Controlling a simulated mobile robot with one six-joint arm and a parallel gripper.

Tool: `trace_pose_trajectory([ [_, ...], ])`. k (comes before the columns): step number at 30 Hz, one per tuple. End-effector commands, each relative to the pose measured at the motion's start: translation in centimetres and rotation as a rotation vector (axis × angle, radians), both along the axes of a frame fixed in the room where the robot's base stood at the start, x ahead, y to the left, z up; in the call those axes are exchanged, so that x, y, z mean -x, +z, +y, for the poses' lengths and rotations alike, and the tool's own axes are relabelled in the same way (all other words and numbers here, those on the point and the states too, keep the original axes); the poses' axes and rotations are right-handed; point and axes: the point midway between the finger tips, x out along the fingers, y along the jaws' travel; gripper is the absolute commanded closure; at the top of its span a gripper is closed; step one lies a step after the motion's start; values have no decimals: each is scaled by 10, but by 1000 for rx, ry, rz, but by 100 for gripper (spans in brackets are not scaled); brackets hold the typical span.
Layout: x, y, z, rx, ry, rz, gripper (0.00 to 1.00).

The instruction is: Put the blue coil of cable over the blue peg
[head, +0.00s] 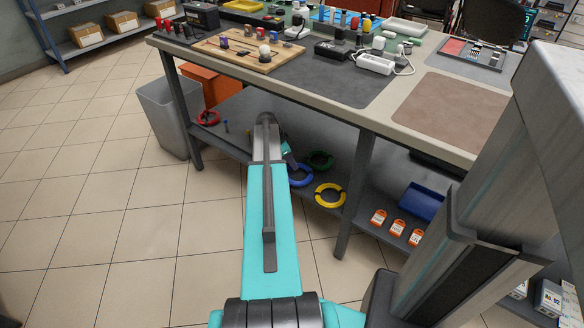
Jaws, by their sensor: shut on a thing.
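The blue coil of cable (301,181) is at the lower shelf under the workbench, just right of my forearm. My gripper (292,164) is at the coil's upper left edge and is shut on it; the fingertips are small and partly hidden by my arm. I cannot tell whether the coil is touching the shelf. A small upright peg that looks blue (225,126) stands on the same shelf, left of my arm. A second short peg (249,132) stands close to my arm, its colour hard to tell.
A red coil (208,118) lies at the shelf's left end. The bench top (330,104) overhangs the shelf. A grey bin (165,120) stands left.

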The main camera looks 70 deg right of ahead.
Motion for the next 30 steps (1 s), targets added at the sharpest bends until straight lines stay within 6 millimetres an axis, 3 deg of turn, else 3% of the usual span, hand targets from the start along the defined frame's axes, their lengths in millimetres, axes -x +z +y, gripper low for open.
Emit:
trace_pose_trajectory([
  [7,0,-27,0,-1,1,1,100],
  [18,0,-29,0,0,0,0,100],
  [19,0,-29,0,0,0,0,78],
  [22,0,-29,0,0,0,0,62],
  [30,0,-28,0,0,0,0,62],
])
